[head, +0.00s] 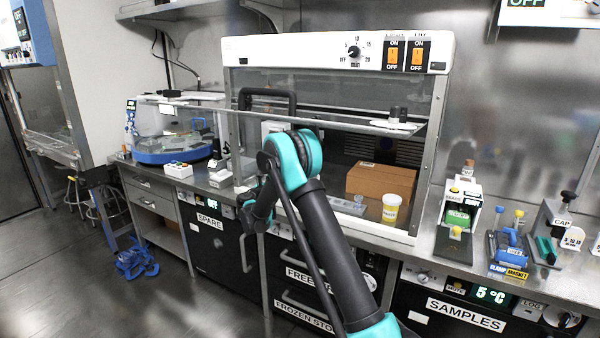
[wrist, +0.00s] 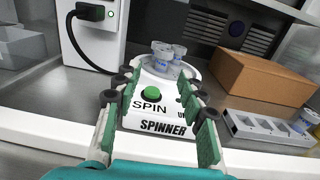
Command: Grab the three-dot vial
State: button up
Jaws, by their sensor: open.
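In the wrist view, small pale-capped vials (wrist: 163,54) stand close together on the round top of a white spinner (wrist: 160,122). Their dot marks are too small to read, so I cannot tell which one has three dots. My gripper (wrist: 156,88) is open, its teal fingers spread either side of the spinner's green SPIN button in the picture. Nothing is held between the fingers, and the vials appear beyond the fingertips.
A cardboard box (head: 381,183) stands right of the spinner inside the hood (head: 339,48). A pale slotted rack (wrist: 265,129) lies in front of it, near a yellow jar (head: 390,208). A white device (wrist: 97,35) with a black plug and cable stands left of the spinner.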

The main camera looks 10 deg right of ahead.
jog(key=x, duration=1.5)
jog(key=shift+d, duration=0.1)
jog(key=c, duration=0.8)
